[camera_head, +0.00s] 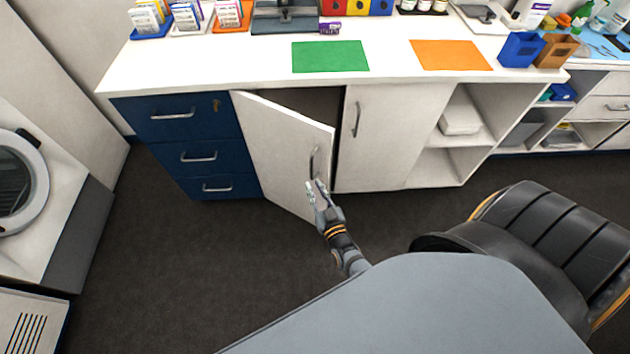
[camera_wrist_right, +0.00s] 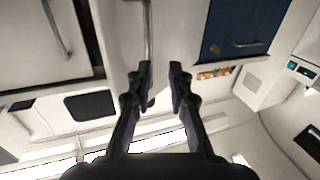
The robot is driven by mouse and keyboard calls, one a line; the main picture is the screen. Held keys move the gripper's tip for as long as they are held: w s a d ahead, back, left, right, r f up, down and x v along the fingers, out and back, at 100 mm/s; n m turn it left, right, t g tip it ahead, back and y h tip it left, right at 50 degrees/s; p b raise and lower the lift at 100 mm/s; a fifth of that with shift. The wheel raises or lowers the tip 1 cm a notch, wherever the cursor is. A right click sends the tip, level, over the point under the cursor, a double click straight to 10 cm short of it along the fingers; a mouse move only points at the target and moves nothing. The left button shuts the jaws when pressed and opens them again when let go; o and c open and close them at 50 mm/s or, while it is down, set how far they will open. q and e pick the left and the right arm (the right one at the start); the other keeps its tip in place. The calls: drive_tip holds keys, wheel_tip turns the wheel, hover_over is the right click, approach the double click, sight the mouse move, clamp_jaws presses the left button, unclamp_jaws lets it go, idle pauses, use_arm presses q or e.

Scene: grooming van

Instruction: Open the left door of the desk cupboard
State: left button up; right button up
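The left door (camera_head: 285,150) of the desk cupboard is white and stands partly open, swung outward with its hinge side by the blue drawers. Its metal bar handle (camera_head: 314,162) is near the free edge. My right gripper (camera_head: 317,186) is at the lower end of this handle, its fingers apart. In the right wrist view, the handle (camera_wrist_right: 148,30) runs down to the inner side of one finger of the open right gripper (camera_wrist_right: 160,72); I cannot tell whether they touch. The dark cupboard inside (camera_head: 310,103) shows above the door. My left gripper is not in view.
The closed right door (camera_head: 388,135) has its own handle (camera_head: 356,119). Blue drawers (camera_head: 186,148) stand left of the open door. Dark floor (camera_head: 190,260) is free in front of the drawers.

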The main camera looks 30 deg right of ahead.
drive_tip(key=shift+s+a+p, duration=0.2)
drive_tip(key=shift+s+a, duration=0.15)
drive_tip(key=shift+s, duration=0.45)
drive_tip(key=shift+s+a+p, duration=0.15)
drive_tip(key=shift+s+a, duration=0.15)
drive_tip(key=shift+s, duration=0.45)
